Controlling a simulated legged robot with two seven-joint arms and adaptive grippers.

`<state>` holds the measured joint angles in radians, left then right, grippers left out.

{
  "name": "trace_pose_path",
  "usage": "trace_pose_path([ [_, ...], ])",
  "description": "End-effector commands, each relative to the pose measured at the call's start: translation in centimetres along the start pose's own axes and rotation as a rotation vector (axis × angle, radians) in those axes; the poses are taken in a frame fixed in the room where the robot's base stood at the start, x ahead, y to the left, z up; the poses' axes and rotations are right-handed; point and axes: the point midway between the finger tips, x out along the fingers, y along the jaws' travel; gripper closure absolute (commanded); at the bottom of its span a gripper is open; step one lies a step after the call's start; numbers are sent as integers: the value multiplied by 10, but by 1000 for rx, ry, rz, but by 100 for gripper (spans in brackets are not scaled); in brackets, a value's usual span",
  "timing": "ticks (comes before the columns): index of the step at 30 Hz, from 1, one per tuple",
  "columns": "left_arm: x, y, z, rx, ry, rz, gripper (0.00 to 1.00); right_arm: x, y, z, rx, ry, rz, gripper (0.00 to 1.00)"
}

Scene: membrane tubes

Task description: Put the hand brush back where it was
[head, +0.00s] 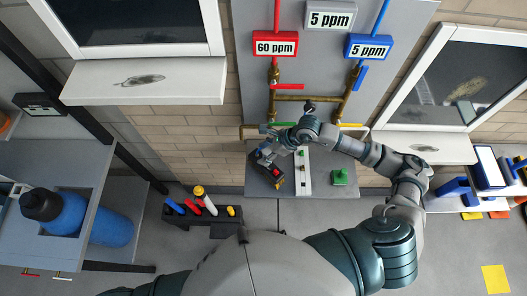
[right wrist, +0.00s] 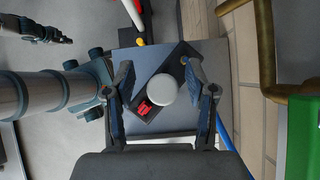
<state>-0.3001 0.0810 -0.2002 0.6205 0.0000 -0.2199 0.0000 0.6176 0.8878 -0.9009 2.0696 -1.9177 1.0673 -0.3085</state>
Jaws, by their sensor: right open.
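My right gripper (head: 264,157) is over the left part of the grey work table, its jaws open and empty. In the right wrist view its two fingers (right wrist: 158,68) are spread on either side of a dark flat piece with a red marking (right wrist: 145,108) and a white round top (right wrist: 162,88). The dark piece lies tilted on the table; I cannot tell whether the fingers touch it. I cannot clearly make out a hand brush in either view. What looks like my left gripper (right wrist: 45,30) is at the upper left of the right wrist view.
Brass pipes (head: 305,99) with coloured valve handles rise behind. Floor between the rack and table is clear.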

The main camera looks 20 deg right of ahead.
Motion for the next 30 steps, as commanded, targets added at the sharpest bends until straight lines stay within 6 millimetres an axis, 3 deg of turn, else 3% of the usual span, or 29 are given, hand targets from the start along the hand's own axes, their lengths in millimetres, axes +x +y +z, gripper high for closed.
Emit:
trace_pose_path([
  [16,18,2,4,0,-3,1,100,-102,-1,0,-1,2,-4,44],
  [21,20,2,4,0,-4,2,100,-115,-1,1,-2,1,-3,44],
  [30,19,2,4,-1,-4,2,100,-117,-1,0,-1,-1,-1,44],
])
